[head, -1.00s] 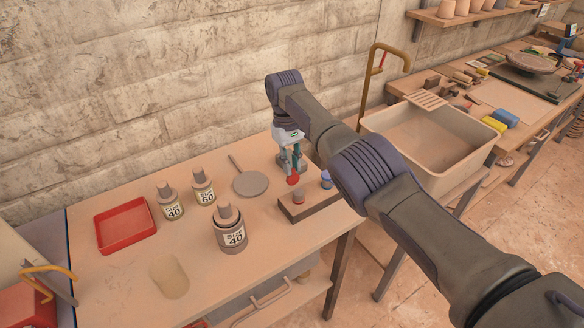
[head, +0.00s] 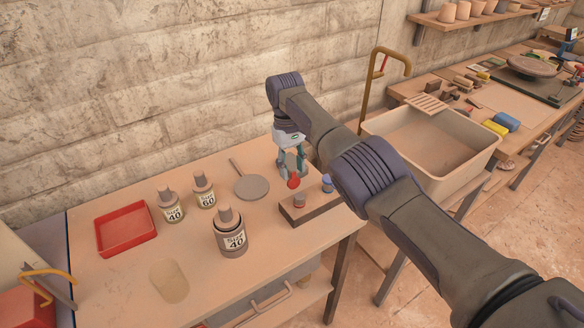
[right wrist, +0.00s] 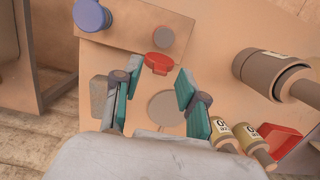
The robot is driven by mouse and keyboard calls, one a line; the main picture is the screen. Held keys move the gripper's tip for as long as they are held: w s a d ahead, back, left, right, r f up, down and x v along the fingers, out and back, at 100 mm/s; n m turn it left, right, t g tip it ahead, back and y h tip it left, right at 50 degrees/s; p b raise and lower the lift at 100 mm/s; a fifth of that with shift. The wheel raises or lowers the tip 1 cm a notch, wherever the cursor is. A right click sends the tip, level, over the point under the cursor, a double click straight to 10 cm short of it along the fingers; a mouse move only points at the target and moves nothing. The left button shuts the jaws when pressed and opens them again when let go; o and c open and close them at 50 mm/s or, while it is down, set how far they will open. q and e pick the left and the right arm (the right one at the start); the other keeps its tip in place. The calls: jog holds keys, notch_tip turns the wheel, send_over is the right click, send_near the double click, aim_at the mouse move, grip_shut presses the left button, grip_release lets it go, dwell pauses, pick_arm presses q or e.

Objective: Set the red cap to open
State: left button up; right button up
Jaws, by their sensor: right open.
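The red cap (head: 293,182) shows in the head view just below the fingertips of my right gripper (head: 292,168), by the dark block on the table. In the right wrist view the red cap (right wrist: 158,63) lies just ahead of the open right fingertips (right wrist: 156,82), roughly centred between their lines. The right gripper is open and empty, pointing down. I cannot tell whether a fingertip touches the cap. My left gripper is not in view.
A dark block (head: 318,210) carries a grey knob (head: 299,200) and a blue knob (head: 327,183) close to the cap. A round grey disc (head: 252,188), labelled bottles (head: 231,240) and a red tray (head: 125,232) stand to the left. A basin (head: 440,145) stands right.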

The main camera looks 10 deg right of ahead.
notch_tip(320, 180, up, 9)
jog(key=shift+r, duration=0.2)
dwell(0.4)
